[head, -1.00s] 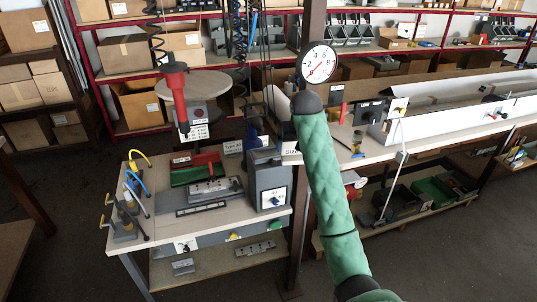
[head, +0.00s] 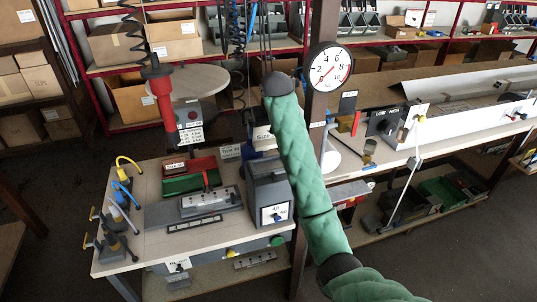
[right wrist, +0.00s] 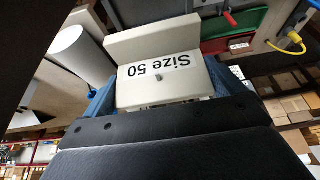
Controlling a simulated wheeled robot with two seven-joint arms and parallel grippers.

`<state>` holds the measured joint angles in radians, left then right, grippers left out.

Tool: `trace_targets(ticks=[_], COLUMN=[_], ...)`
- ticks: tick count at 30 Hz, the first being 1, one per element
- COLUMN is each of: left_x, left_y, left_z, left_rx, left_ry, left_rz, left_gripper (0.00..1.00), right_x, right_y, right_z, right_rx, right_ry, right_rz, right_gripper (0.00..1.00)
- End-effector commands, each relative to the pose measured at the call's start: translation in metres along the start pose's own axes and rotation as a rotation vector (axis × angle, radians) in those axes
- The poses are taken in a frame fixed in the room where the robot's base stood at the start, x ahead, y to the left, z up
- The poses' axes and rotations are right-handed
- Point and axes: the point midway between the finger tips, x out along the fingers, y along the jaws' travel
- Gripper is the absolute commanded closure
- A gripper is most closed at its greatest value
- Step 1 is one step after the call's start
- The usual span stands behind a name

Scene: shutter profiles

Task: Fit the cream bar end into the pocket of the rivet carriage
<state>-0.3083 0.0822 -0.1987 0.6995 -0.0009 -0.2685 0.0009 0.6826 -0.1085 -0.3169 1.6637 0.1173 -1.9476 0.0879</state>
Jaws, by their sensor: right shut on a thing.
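A cream block (right wrist: 160,84) with the label "Size 50", which I take to be the cream bar end, fills the middle of the right wrist view. My right gripper (right wrist: 163,92) is shut on it, with blue finger parts on both sides. In the head view the block's label (head: 264,136) shows just left of my green-sleeved right arm, and the gripper (head: 262,145) is largely hidden there. A grey fixture with a row of holes (head: 211,201) lies on the bench; it may be the rivet carriage, but its pocket cannot be made out. My left gripper is out of view.
On the bench (head: 150,245) stand a grey box (head: 267,192) at the right, red and green trays (head: 188,184) behind the fixture, and clamps with hoses (head: 118,235) at the left. A red tool (head: 160,90) hangs above. A post with a gauge (head: 331,67) stands behind my arm.

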Motion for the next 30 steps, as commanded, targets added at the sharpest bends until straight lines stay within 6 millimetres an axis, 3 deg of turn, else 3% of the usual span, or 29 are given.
trace_targets(ticks=[3, 8, 24, 30], left_x=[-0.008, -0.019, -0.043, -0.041], left_y=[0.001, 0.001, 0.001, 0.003], left_z=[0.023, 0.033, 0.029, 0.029], left_rx=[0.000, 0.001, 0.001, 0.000], left_ry=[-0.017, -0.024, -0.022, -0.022], left_rz=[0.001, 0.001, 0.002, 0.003], left_gripper=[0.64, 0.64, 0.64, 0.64], right_x=[0.013, 0.036, 0.081, 0.083], right_y=[0.000, 0.000, 0.000, 0.000], right_z=[0.006, 0.016, 0.034, 0.034], right_rx=[0.000, 0.000, 0.001, 0.001], right_ry=[-0.003, -0.004, 0.000, 0.001], right_rz=[0.000, 0.001, 0.001, 0.001], right_gripper=[0.32, 0.32, 0.32, 0.32])
